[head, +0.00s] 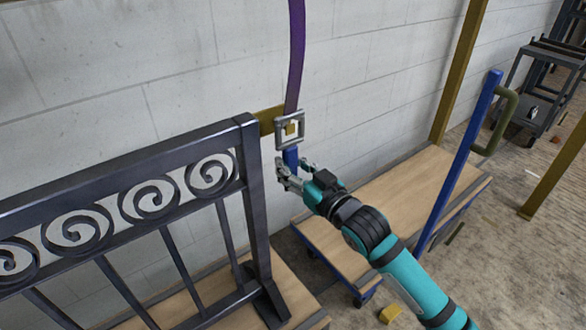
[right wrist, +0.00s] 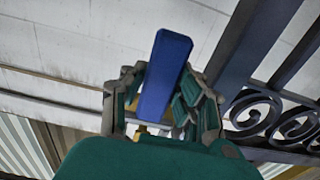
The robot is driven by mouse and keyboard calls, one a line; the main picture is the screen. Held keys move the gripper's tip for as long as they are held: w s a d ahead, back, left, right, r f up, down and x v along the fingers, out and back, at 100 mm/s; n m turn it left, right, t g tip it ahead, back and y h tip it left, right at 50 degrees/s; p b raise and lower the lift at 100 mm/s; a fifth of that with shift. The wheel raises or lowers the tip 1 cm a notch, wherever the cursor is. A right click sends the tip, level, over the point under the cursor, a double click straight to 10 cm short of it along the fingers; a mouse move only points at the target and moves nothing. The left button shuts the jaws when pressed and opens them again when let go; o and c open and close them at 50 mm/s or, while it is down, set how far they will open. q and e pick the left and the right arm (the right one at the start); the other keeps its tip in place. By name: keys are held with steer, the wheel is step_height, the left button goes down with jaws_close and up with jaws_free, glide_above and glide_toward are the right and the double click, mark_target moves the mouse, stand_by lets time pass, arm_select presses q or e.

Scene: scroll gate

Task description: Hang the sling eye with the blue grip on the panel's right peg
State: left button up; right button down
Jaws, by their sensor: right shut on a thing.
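The sling is a purple strap (head: 296,50) that hangs from above in the head view. It ends in a square grey metal eye (head: 279,132) with a blue grip (head: 290,157) below it. My right gripper (head: 291,172) is shut on the blue grip. In the right wrist view the blue grip (right wrist: 165,75) stands between the fingers. The panel is a dark scroll gate (head: 258,200), with its right post just left of the eye. My left gripper is out of view.
A wooden-topped cart (head: 400,200) with a blue upright (head: 462,150) stands at the right. An olive post (head: 459,70) rises behind it. A yellow block (head: 390,313) lies on the floor.

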steer(key=shift+w+a+r, duration=0.1)
steer(key=shift+w+a, duration=0.1)
steer(key=shift+w+a+b, duration=0.25)
steer(key=shift+w+b, duration=0.1)
steer(key=shift+b, duration=0.3)
steer(key=shift+w+a+b, duration=0.25)
steer(key=shift+w+b, duration=0.1)
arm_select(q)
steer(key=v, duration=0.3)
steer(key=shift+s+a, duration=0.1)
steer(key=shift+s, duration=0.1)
arm_select(e)
steer(key=shift+w+a+f, duration=0.45)
steer(key=shift+w+f, duration=0.1)
steer(key=shift+w, duration=0.05)
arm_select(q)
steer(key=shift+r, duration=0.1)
arm_select(e)
steer(key=shift+f, duration=0.1)
steer(key=c, duration=0.6)
jaws_free()
steer(key=shift+f, duration=0.1)
steer(key=shift+c, duration=0.2)
